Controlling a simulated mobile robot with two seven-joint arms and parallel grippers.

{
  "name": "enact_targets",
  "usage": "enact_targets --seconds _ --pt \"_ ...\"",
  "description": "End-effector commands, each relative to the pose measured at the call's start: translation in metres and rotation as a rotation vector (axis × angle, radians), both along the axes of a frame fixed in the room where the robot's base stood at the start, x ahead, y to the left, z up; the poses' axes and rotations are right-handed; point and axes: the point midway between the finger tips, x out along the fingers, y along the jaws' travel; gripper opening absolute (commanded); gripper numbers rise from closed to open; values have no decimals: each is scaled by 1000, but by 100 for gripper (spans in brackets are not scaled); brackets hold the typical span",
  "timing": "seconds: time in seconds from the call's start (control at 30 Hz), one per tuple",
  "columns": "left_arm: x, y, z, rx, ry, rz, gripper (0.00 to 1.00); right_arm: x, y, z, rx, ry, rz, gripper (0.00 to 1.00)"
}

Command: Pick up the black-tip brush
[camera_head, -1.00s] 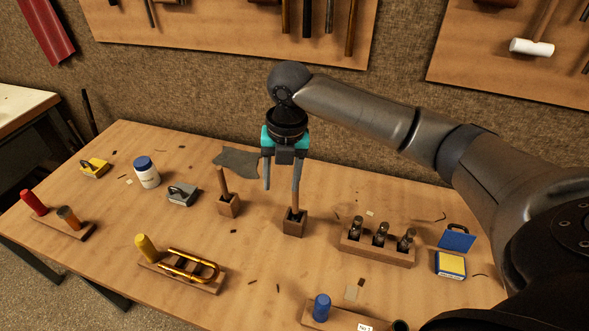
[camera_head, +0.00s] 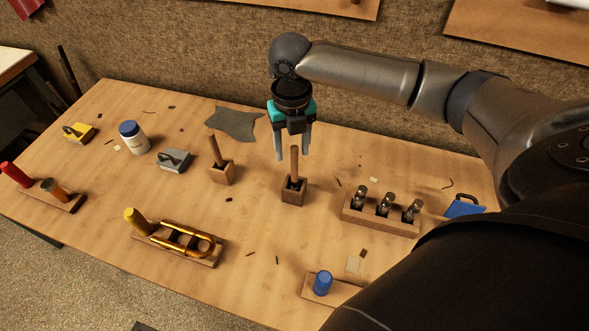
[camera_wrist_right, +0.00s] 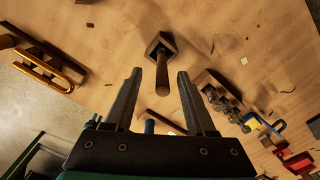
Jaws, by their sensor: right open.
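A brush with a wooden handle (camera_head: 294,163) stands upright in a small wooden block (camera_head: 293,197), with something dark at its foot. A second wooden handle (camera_head: 214,150) stands in another block (camera_head: 222,175) to the left. The tips of both are hidden in their blocks, so I cannot clearly tell which is black-tipped. My right gripper (camera_head: 293,155) is open and empty, pointing down over the nearer brush. In the right wrist view, that handle (camera_wrist_right: 162,76) lies between the two open fingers (camera_wrist_right: 160,74), apart from both. My left gripper is out of view.
A rack of dark pieces (camera_head: 380,221) stands right of the brush block. A rack with a brass slide (camera_head: 178,250) is at front left. A blue cylinder (camera_head: 322,283) stands at the front. A grey cloth (camera_head: 235,123) lies behind. Bare table surrounds the brush block.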

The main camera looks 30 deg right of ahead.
Motion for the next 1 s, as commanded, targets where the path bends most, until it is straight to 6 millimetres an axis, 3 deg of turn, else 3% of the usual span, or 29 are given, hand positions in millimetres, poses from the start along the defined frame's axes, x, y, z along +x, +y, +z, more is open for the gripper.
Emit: enact_targets --seconds 0.4,0.7,1.0 --pt "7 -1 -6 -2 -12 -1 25 -7 -2 -50 -1 1 0 56" --pt "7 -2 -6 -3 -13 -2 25 -7 -2 -53 0 -1 1 55" --pt "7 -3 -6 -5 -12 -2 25 -7 -2 -53 0 -1 0 21"
